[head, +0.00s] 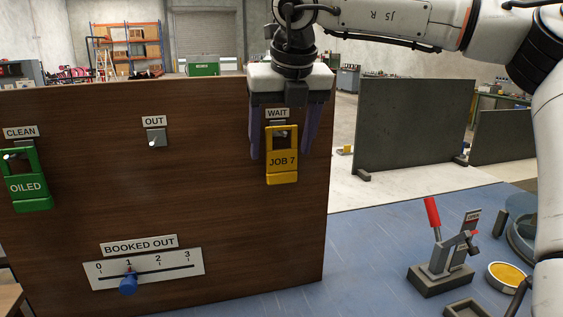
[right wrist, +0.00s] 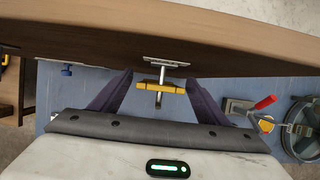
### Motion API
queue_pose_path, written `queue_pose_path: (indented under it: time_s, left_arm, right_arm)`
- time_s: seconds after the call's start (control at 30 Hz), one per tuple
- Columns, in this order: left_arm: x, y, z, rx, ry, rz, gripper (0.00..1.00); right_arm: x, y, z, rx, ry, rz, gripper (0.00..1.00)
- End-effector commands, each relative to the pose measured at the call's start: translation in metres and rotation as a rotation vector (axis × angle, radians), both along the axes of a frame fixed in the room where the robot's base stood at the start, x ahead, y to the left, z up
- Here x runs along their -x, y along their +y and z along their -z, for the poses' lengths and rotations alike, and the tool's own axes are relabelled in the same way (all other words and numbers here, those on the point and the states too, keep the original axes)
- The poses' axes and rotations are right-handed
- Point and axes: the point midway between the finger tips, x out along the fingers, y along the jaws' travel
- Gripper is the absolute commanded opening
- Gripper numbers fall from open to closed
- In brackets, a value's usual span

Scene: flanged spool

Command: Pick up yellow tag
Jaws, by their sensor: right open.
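The yellow tag (head: 282,161), marked JOB 7, hangs on the hook under the WAIT label (head: 277,113) on the brown board. My right gripper (head: 284,150) is open in front of the board, with one finger on each side of the tag and gaps between. In the right wrist view the yellow tag (right wrist: 160,88) is seen edge-on from above on its metal hook (right wrist: 160,99), between the spread fingers of my right gripper (right wrist: 160,90). My left gripper is not in view.
The board (head: 210,190) also bears a green OILED tag (head: 27,187) under CLEAN, an empty OUT hook (head: 155,139) and a BOOKED OUT slider (head: 128,283) with its blue knob near 1. On the blue table at right stand a red-handled clamp (head: 440,250) and a yellow-filled dish (head: 507,275).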

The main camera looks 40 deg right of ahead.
Motion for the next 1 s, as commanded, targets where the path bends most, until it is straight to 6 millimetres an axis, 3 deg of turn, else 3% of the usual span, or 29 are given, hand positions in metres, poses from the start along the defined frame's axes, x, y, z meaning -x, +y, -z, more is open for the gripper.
queue_pose_path:
  time_s: [0.13, 0.4, 0.67, 0.87, 1.0]
  left_arm:
    - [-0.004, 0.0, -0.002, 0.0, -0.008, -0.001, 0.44]
    - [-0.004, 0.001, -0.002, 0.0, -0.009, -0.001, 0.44]
    - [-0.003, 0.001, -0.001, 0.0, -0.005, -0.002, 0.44]
    - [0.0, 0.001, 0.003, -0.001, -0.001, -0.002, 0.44]
    - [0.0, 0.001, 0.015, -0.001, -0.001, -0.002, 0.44]
  right_arm:
    - [0.0, 0.0, 0.0, 0.0, 0.0, 0.0, 0.67]
    - [0.0, 0.0, 0.0, 0.0, 0.0, 0.0, 0.25]
    - [0.0, 0.0, -0.002, 0.0, -0.001, 0.0, 0.25]
    - [0.0, 0.0, -0.017, 0.003, -0.004, 0.0, 0.25]
    - [0.022, 0.013, -0.014, 0.002, -0.005, -0.004, 0.25]
